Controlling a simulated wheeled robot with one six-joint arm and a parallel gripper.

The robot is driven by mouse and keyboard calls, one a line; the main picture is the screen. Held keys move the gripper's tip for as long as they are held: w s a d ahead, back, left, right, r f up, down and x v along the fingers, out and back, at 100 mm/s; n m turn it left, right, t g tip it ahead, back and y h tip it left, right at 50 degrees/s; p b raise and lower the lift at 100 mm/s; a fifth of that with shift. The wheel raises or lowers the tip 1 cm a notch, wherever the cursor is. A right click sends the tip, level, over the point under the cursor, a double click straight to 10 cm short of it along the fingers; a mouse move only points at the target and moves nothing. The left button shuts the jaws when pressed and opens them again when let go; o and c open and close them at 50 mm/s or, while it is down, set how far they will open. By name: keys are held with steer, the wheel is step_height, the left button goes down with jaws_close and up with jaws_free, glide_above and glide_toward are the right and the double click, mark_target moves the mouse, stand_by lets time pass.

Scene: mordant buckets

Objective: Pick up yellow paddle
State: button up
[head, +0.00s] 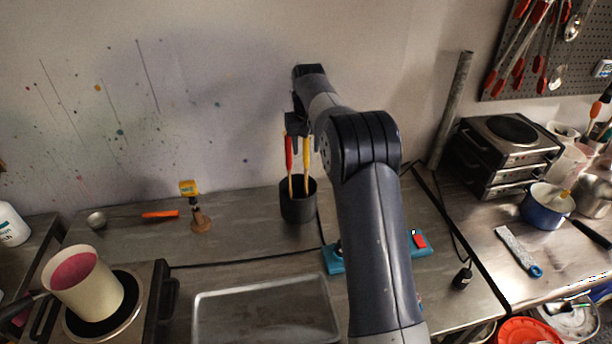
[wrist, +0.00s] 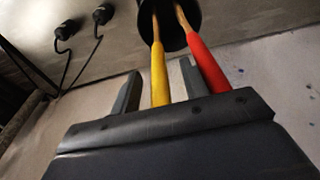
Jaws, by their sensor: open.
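The yellow paddle (head: 306,152) stands handle-up in a dark cup (head: 298,207) beside a red paddle (head: 289,155). My gripper (head: 297,128) is at the tops of the handles, partly hidden by my arm. In the wrist view my gripper (wrist: 160,70) is open, with the yellow handle (wrist: 159,76) between its two fingers. The red handle (wrist: 207,62) lies just outside the right finger. I cannot tell whether either finger touches a handle. The paddles' lower ends are hidden in the cup.
A metal tray (head: 265,302) lies in front of the cup. A pot (head: 84,285) stands on a burner at left. A small yellow-topped tool (head: 189,188) stands left of the cup, near an orange-handled item (head: 160,214). The wall is close behind the cup.

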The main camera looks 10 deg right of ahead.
steer(key=shift+c, duration=0.5)
jaws_close()
steer(key=shift+s+r, duration=0.1)
steer(key=shift+r, duration=0.05)
steer(key=shift+r+b, duration=0.15)
steer(key=shift+b, duration=0.3)
step_height(320, 180, up, 11)
steer(key=shift+s+p, duration=0.1)
steer(key=shift+p, duration=0.35)
steer(key=s+b, duration=0.9)
steer(key=s, duration=1)
steer(key=shift+s+b, duration=0.35)
steer(key=shift+b, duration=0.05)
